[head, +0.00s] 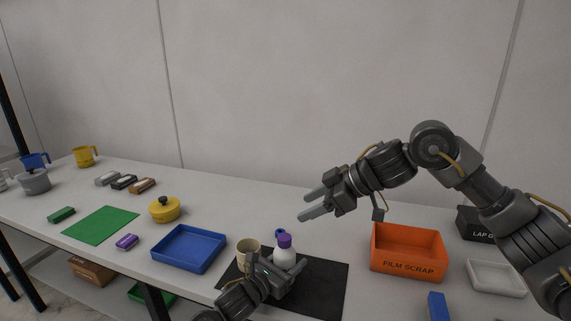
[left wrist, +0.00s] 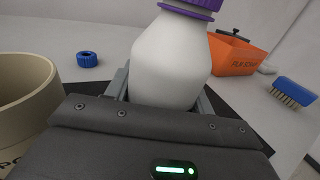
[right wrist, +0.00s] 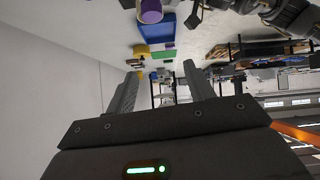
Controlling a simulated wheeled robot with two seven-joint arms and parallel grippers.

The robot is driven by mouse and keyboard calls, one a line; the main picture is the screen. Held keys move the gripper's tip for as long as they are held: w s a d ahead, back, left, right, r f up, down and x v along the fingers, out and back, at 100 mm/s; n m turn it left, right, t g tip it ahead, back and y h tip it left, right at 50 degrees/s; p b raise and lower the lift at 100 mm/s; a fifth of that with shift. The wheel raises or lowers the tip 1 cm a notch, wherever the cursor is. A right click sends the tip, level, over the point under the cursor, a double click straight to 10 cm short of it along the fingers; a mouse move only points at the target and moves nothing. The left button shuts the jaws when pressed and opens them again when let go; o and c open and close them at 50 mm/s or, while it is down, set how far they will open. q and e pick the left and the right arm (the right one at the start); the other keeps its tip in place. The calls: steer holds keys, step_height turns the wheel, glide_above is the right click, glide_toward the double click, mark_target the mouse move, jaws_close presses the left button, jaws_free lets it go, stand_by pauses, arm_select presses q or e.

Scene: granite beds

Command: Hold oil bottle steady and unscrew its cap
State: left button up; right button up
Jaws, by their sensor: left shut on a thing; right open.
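The white oil bottle (head: 284,257) with its purple cap (head: 284,240) stands upright at the dark mat (head: 325,285). My left gripper (head: 285,273) is shut on the bottle's body. In the left wrist view the white body (left wrist: 170,65) sits between the fingers, and the purple cap (left wrist: 205,4) is cut by the top edge. The cap is on the bottle. My right gripper (head: 309,203) is open and empty, above the bottle and slightly right of it, apart from the cap. The right wrist view shows the purple cap (right wrist: 150,13) at its top edge, outside the fingers.
A beige cup (head: 248,252) stands close left of the bottle. A small blue ring-shaped piece (left wrist: 87,59) lies behind it. A blue tray (head: 188,249) is further left. The orange film scrap bin (head: 408,266) and a blue brush (head: 438,306) are right. The air around the cap is clear.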

mark_target(284, 238)
steer(key=s+a+n+h, duration=0.1)
steer(key=a+n+h, duration=0.5)
steer(key=a+n, duration=0.4)
steer(key=d+n, duration=0.1)
steer(key=n, duration=0.4)
steer(key=w+d+f+n+h, duration=0.1)
steer(key=d+n, duration=0.1)
steer(key=n, duration=0.3)
steer(key=d+f+n+g+h, duration=0.1)
steer(key=d+n, duration=0.1)
steer(key=n, duration=0.3)
steer(key=shift+w+n, duration=0.3)
steer(key=shift+n, duration=0.1)
steer(key=shift+f, duration=0.15)
steer(key=shift+x, duration=4.4)
steer(key=shift+w, duration=0.1)
